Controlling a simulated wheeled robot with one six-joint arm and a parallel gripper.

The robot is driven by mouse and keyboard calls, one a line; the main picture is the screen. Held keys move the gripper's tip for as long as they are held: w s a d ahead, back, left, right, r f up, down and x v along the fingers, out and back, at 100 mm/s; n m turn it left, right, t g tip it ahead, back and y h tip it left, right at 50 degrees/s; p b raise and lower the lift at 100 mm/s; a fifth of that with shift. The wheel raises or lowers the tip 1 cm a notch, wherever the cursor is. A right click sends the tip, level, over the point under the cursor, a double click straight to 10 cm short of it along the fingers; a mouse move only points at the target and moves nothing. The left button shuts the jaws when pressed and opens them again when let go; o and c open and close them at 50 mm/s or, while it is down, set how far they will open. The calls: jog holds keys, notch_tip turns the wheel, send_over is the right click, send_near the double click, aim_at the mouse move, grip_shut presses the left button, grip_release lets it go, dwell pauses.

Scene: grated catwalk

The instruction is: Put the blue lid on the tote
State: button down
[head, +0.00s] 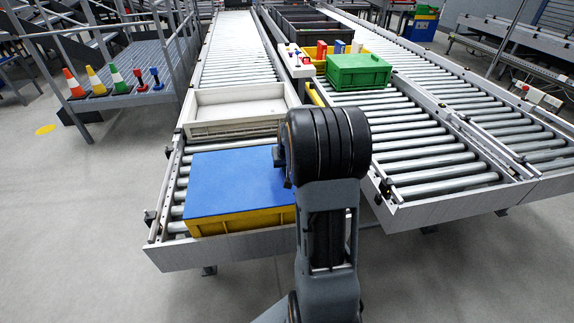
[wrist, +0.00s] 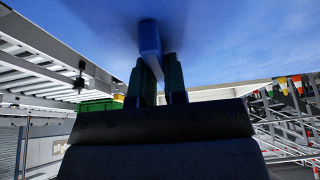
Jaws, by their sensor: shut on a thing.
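The blue lid (head: 236,182) lies over the yellow tote (head: 245,222) at the near end of the left conveyor. It looks roughly level and covers the tote's top. The tote's front wall shows below the lid's near edge. Whether the lid touches the rim all round cannot be told. In the wrist view the lid's blue face (wrist: 250,45) fills the top, with a small blue block on it between the fingers. My gripper (wrist: 161,68) is shut on this block. In the head view my arm hides the fingers and the lid's right edge.
A shallow beige tray (head: 235,108) stands just behind the tote. Cones (head: 95,80) stand on a grated platform at left. Bare rollers lie to the right.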

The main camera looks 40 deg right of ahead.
jog(key=c, duration=1.1)
grip_release()
jog(key=shift+o, duration=0.4)
jog(key=o, duration=0.3)
jog(key=shift+o, duration=0.2)
jog(key=shift+r+p, duration=2.7)
jog(key=shift+r, duration=1.35)
